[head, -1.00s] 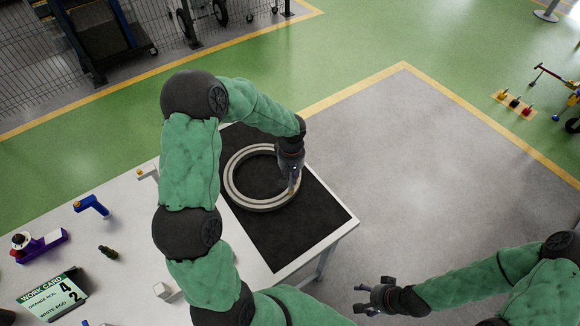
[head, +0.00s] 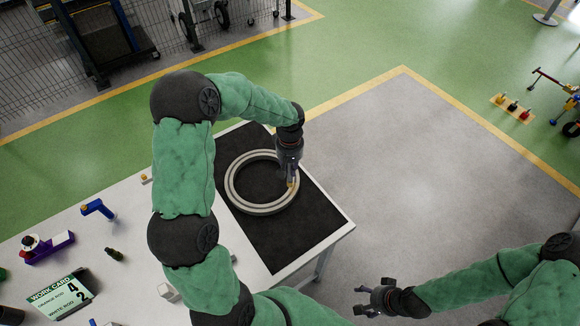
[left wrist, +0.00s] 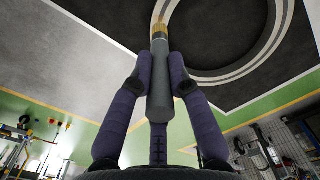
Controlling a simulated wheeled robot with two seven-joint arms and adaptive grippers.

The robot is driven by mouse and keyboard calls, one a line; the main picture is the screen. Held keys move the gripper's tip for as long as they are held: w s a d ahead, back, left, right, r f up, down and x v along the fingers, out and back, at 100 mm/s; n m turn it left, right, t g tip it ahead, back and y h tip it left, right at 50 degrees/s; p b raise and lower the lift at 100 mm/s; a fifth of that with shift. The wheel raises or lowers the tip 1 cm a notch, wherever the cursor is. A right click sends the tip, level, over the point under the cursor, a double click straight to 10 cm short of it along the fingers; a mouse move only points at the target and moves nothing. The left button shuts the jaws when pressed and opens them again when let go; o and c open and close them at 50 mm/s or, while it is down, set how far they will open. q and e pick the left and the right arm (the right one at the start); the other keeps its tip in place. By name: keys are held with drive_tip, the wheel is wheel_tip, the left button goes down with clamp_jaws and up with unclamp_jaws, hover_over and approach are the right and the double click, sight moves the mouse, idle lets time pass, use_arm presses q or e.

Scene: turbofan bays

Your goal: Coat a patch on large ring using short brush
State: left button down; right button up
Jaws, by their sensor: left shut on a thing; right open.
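The large ring (head: 233,196) is a pale ring with a dark groove, lying flat on a black mat (head: 310,221) on the white table. My left gripper (head: 290,177) is over the ring's right side and shut on the short brush. In the left wrist view the brush (left wrist: 159,85) has a dark grey handle between the fingers and yellowish bristles pointing at the ring (left wrist: 235,74). The bristles are at or just over the ring; I cannot tell whether they touch. My right gripper (head: 374,297) is open and empty, beyond the table's right edge.
A blue tool (head: 98,208), a purple holder (head: 50,247), a small dark bottle (head: 114,254) and a work card (head: 60,295) are on the table's left part. My left arm hides part of the tabletop.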

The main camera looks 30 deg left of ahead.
use_arm(q)
drive_tip(key=shift+a, duration=0.1)
use_arm(e)
drive_tip(key=shift+d+r, duration=0.1)
drive_tip(key=shift+d, duration=0.1)
idle(0.5)
use_arm(q)
drive_tip(key=shift+f, duration=0.15)
use_arm(e)
drive_tip(key=shift+d, duration=0.15)
